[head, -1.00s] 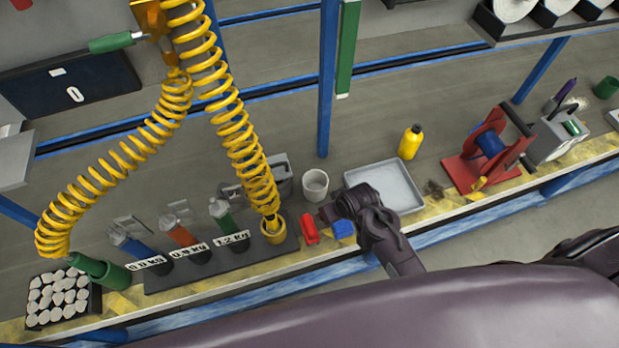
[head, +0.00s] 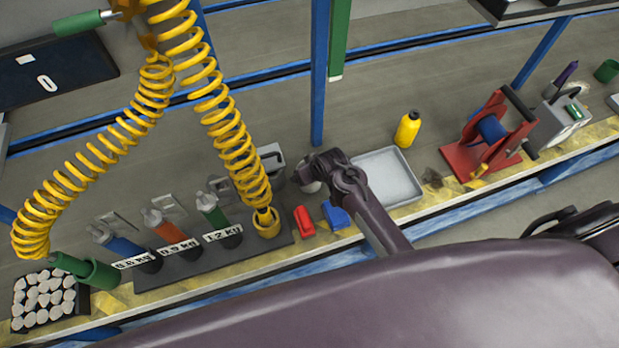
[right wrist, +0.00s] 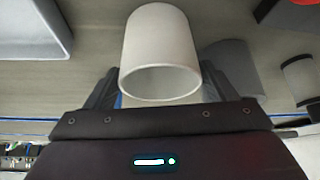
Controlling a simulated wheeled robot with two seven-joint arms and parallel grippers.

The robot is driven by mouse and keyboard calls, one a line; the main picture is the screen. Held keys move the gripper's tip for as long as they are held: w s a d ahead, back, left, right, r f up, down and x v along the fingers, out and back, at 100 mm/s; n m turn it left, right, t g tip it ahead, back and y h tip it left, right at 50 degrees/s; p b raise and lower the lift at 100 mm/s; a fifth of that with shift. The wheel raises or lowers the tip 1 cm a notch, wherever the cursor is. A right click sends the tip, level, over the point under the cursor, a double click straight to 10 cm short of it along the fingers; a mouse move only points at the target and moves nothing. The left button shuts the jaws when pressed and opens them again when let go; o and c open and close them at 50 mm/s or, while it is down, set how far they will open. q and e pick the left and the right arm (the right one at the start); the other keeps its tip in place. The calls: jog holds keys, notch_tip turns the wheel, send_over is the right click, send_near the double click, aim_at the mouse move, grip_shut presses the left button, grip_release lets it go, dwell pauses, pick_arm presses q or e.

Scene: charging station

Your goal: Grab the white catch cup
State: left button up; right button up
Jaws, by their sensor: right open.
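The white catch cup (right wrist: 160,45) fills the upper middle of the right wrist view, its open rim toward the camera. My right gripper (right wrist: 158,85) is open, with one dark finger on each side of the cup. I cannot tell whether either finger touches it. In the head view my right gripper (head: 318,170) is over the cup's spot on the bench and hides most of the cup. Only a small pale part of the cup (head: 311,187) shows there. My left gripper is not in view.
A grey tray (head: 405,188) lies right of my right arm. A red block (head: 304,220) and a blue block (head: 337,214) lie near the bench's front edge. A yellow bottle (head: 407,130) stands behind the tray. A yellow coiled hose (head: 222,105) hangs at the left.

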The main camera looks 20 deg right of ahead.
jog(key=c, duration=0.7)
